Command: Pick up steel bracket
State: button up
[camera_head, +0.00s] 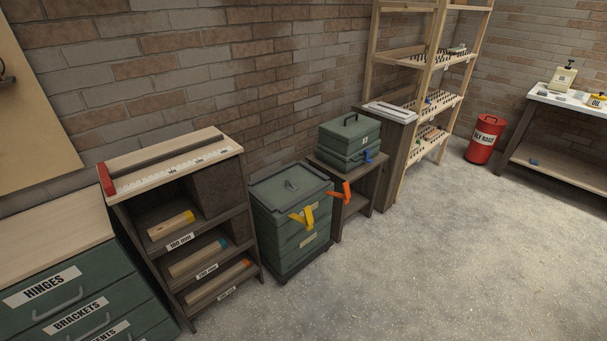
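I cannot make out a steel bracket anywhere in the head view. A green drawer labelled BRACKETS (82,318) is at the lower left and looks shut, so its inside is hidden. It sits below a drawer labelled HINGES (46,288) and above another drawer whose label is partly cut off. These drawers are in a green chest with a light wooden top (48,240), which is bare where it shows. My gripper is not in view.
A shelf unit (120,205) with labelled cubbies stands beside the drawers. Then come a green bin (290,190), a green case (350,135) on a stand, and tall wooden racks (437,60). A red bin (485,138) and workbench (560,105) are beyond. The concrete floor (430,260) is clear.

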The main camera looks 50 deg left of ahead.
aim_at(290, 185)
jog(key=u, duration=0.4)
jog(key=i, duration=1.45)
jog(key=u, duration=2.05)
jog(key=i, duration=1.05)
jog(key=u, duration=1.25)
jog(key=i, duration=0.75)
